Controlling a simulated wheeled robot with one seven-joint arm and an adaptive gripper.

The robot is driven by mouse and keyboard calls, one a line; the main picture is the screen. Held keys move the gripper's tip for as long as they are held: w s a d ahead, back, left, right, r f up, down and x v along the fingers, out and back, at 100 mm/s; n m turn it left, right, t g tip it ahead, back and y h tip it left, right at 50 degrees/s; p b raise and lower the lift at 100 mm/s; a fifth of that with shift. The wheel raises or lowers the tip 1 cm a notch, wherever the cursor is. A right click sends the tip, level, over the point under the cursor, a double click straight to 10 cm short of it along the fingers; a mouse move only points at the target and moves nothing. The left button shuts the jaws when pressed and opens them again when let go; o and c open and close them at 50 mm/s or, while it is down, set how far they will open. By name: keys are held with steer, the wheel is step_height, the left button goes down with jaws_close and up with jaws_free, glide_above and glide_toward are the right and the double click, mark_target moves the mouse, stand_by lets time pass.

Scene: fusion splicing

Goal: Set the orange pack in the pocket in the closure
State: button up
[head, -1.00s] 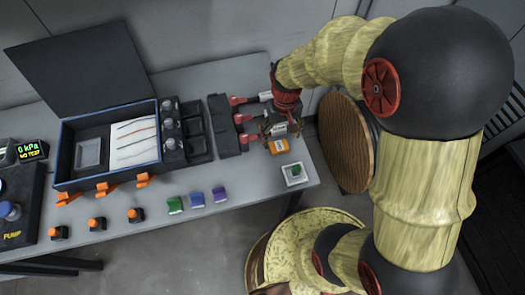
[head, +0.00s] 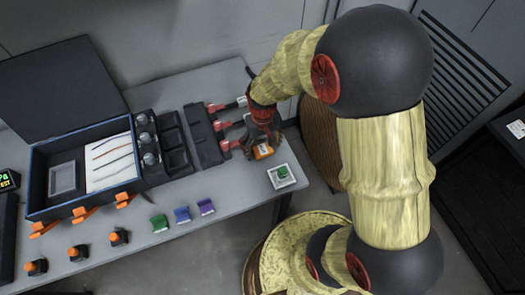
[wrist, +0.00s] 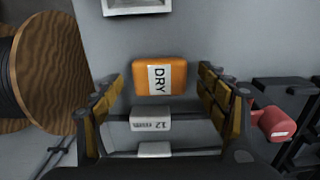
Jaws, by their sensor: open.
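The orange pack (wrist: 160,66), with a white label reading DRY, lies on the grey bench near its right end. In the head view the pack (head: 264,152) is partly covered by my gripper (head: 260,142). In the wrist view my gripper (wrist: 162,80) is open, its fingers on either side of the pack with gaps showing; whether they touch it cannot be told. The closure (head: 40,155) is the open dark box with blue edges at the left of the bench. Inside it are a grey rectangular pocket (head: 64,178) and a white sheet with coloured fibres.
A black rack with red-ended holders (head: 228,146) stands left of my gripper. A white tray (head: 284,184) with a green block is close to the pack. Green, blue and purple pieces (head: 182,214) and orange-topped parts (head: 78,252) line the front. A wooden reel (wrist: 40,70) is beyond the bench edge.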

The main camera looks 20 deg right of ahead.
steer(key=shift+c, duration=1.1)
steer(key=c, duration=1)
steer(key=shift+r, duration=0.1)
